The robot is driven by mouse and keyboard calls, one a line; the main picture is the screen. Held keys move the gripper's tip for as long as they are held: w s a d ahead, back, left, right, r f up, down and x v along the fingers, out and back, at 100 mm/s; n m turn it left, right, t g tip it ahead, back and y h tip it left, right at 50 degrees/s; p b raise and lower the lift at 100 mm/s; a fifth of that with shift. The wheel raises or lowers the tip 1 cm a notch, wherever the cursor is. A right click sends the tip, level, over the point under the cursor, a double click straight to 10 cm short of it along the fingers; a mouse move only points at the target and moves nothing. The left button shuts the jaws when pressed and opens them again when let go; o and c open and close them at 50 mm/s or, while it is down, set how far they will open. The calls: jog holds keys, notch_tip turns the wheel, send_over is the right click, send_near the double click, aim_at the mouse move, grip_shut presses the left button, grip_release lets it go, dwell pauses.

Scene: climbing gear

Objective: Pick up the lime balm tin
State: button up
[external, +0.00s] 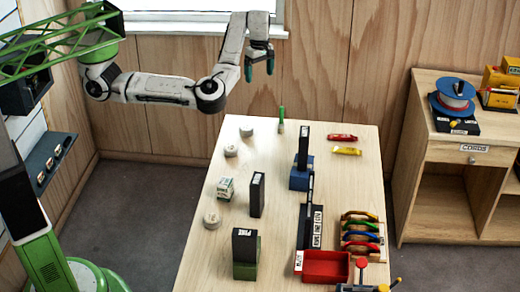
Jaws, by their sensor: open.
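My gripper (259,69) is open and empty, high above the far end of the table, with its fingers pointing down. Several small pale round tins stand along the table's left side: one far (246,130), one a little nearer (231,150) and one nearest (211,220). A white and green container (226,188) stands between the last two. I cannot tell which of these is the lime balm tin, as the labels are too small to read. My gripper is well above all of them and touches none.
The wooden table (190,265) also holds upright dark blocks (257,194), a green upright item (281,120), red and yellow tubes (342,137), a rack of coloured carabiners (361,238) and a red tray (326,267). A wooden cabinet (430,140) stands at right.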

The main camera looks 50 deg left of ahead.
jog(key=a+n, duration=0.1)
jog(key=a, duration=0.7)
send_over(247, 128)
jog(key=f, duration=2.4)
jog(key=shift+d+f+b, duration=0.1)
jog(key=shift+d+b, duration=0.25)
jog(key=shift+a+f+p, duration=0.2)
jog(key=shift+f+p, duration=0.5)
jog(key=shift+f, duration=2)
jog(key=c, duration=1.2)
